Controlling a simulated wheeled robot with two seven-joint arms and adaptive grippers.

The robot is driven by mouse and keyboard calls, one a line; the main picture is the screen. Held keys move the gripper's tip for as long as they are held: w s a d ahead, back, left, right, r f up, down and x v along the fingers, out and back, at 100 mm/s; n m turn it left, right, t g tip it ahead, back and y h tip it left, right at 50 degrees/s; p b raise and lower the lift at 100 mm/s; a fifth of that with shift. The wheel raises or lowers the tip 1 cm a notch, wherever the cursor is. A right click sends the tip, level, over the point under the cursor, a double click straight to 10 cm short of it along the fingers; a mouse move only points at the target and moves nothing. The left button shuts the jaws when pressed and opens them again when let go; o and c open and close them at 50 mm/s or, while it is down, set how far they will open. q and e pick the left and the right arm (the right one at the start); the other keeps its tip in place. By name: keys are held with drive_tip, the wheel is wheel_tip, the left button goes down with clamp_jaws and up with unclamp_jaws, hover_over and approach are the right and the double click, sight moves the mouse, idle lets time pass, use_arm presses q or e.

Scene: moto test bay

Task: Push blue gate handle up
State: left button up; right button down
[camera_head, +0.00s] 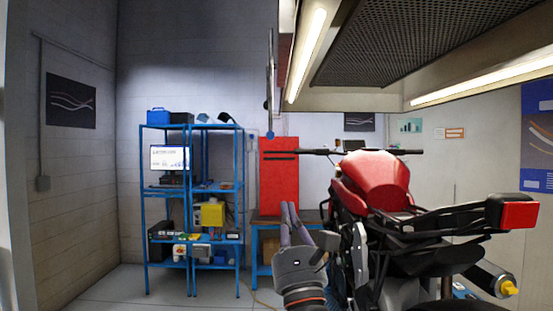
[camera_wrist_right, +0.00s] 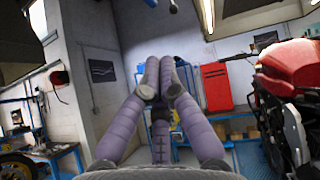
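A small blue handle (camera_head: 270,134) hangs at the lower end of a thin dark vertical piece, in front of the red cabinet's top edge in the head view. A blue piece, probably the same handle (camera_wrist_right: 151,3), shows at the top edge of the right wrist view, cut off by the frame. My right gripper (camera_head: 290,206) has purple fingers pointing up, below the handle and apart from it. In the right wrist view its fingertips (camera_wrist_right: 160,62) come together with nothing between them. My left gripper is not in view.
A red motorcycle (camera_head: 375,182) stands close on the right of my right gripper. A lit hood (camera_head: 400,98) hangs overhead at the right. Blue shelves (camera_head: 190,190) with equipment and a red cabinet (camera_head: 279,185) stand behind. The floor at the left is clear.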

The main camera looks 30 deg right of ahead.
sight(271, 82)
drive_tip(key=s+a+r+p+x, duration=0.1)
drive_tip(key=p+x, duration=0.4)
drive_tip(key=x, duration=0.7)
drive_tip(key=shift+r, duration=0.8)
drive_tip(key=shift+a, duration=0.1)
wheel_tip(271, 82, up, 10)
drive_tip(key=p, duration=0.2)
drive_tip(key=shift+s+f, duration=0.1)
drive_tip(key=shift+f, duration=0.1)
